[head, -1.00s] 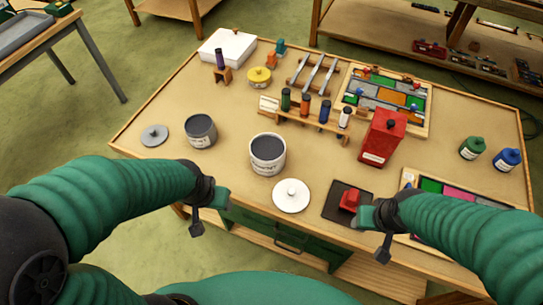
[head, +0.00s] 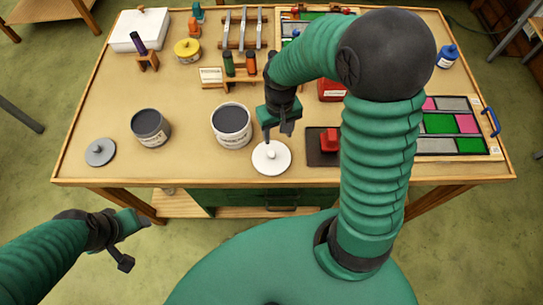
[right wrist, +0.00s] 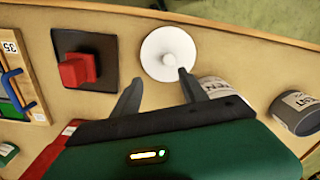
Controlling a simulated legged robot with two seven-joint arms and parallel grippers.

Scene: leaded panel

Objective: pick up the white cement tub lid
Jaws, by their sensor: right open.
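The white cement tub lid (head: 271,158) lies flat on the table near its front edge, its knob up. It also shows in the right wrist view (right wrist: 155,50), just beyond my fingertips. My right gripper (head: 278,135) is open and empty, close above the lid's far side, fingers pointing down. In the right wrist view its two fingers (right wrist: 160,85) are spread, with the lid ahead of the gap between them. The white cement tub (head: 231,125) stands open just left of the right gripper, filled with grey.
A red block (head: 329,138) sits on a dark pad right of the lid. A grey tub (head: 150,127) and grey lid (head: 100,152) are at left. A rack with bottles (head: 212,76) stands behind. The table front between the lids is clear.

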